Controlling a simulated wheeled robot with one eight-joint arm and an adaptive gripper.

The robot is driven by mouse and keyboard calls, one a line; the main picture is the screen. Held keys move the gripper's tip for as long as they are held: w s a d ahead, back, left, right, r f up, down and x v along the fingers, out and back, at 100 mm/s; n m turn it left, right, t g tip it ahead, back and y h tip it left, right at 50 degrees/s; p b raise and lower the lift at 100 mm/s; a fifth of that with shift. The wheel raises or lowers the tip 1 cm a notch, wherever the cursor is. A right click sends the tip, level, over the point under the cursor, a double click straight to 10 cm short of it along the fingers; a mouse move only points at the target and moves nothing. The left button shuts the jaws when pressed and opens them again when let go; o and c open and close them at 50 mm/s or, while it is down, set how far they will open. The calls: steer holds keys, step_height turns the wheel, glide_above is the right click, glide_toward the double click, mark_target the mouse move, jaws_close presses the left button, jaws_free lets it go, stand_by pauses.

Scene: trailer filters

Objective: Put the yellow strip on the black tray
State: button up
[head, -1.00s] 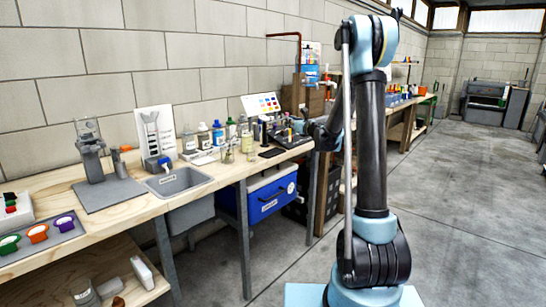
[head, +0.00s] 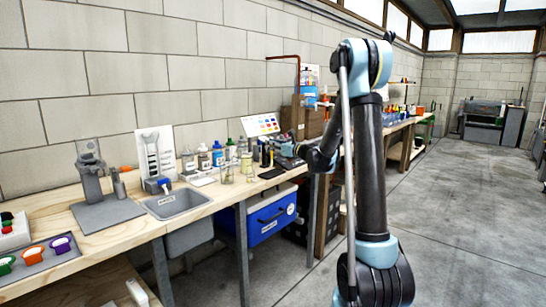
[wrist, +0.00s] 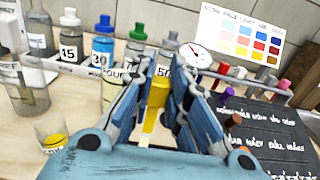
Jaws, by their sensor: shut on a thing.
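In the wrist view my gripper (wrist: 165,66) is shut on a yellow strip (wrist: 152,106), which stands upright between the fingers. Its lower part is partly hidden by the finger links. A flat black surface with white lettering, seemingly the black tray (wrist: 268,125), lies to the right of the gripper, with small colored pieces near its far edge. In the head view my gripper (head: 287,150) is small, over the back of the bench. A small flat black thing (head: 271,173), perhaps the same tray, lies below and left of it.
Bottles with colored caps (wrist: 103,45) stand in a row behind the gripper. A glass with yellow contents (wrist: 53,142) stands at lower left. A color chart (wrist: 243,40) leans at the back. A grey sink (head: 176,204) is set into the bench (head: 120,228).

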steer(key=shift+f, duration=1.9)
steer(key=shift+f, duration=0.1)
steer(key=o, duration=0.7)
